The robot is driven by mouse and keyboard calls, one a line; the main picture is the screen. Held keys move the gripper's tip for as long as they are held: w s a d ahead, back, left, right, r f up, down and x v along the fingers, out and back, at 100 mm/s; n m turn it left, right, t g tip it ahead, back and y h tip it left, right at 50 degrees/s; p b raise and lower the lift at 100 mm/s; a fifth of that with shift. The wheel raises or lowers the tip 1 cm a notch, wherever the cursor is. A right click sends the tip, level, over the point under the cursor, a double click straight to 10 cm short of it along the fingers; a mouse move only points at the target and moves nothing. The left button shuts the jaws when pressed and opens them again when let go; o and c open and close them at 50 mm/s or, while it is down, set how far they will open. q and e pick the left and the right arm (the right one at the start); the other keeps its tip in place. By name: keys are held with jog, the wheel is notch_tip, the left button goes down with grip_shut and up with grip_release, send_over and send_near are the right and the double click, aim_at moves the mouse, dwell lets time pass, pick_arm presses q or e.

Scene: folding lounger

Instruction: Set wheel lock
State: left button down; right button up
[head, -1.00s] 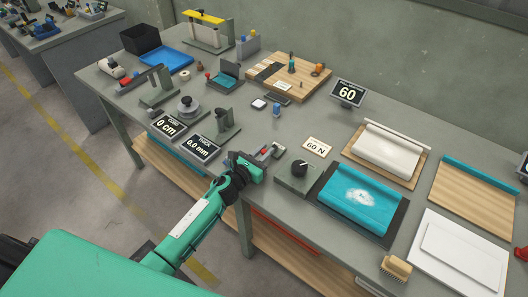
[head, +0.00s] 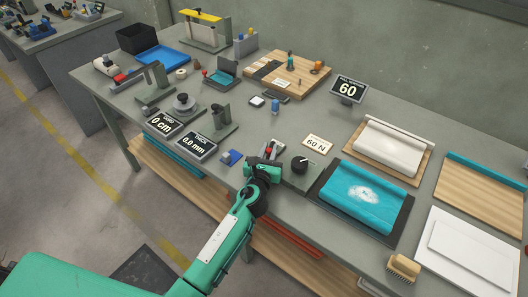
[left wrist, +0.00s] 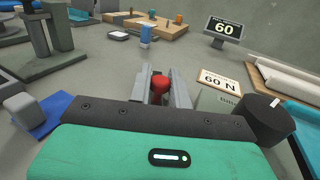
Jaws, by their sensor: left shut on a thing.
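A small red-topped piece (head: 269,148) sits at the left side of a grey box (head: 302,178) near the bench's front edge. My left gripper (head: 267,154) is over it. In the left wrist view the red piece (left wrist: 160,84) stands between the two grey fingers of my left gripper (left wrist: 163,86), which are shut on it. Its lower part is hidden by my gripper. I cannot tell for sure whether it is the wheel lock. A black knob (head: 300,164) with a white mark tops the box. My right gripper is not in view.
A "60 N" card (head: 317,143) lies behind the box and a "60" display (head: 347,88) stands farther back. A blue piece (head: 232,157) lies left of my gripper. A teal roll (head: 364,193) on a dark mat is close at right.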

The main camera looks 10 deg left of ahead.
pick_arm(q)
jog(key=c, duration=1.4)
grip_release()
jog(key=shift+o, duration=0.2)
jog(key=s+b, duration=0.1)
jog(key=s, duration=1.1)
jog(key=shift+s+a+f, duration=0.1)
jog(key=shift+f, duration=0.05)
jog(key=shift+s+b, duration=0.3)
jog(key=shift+s, duration=0.5)
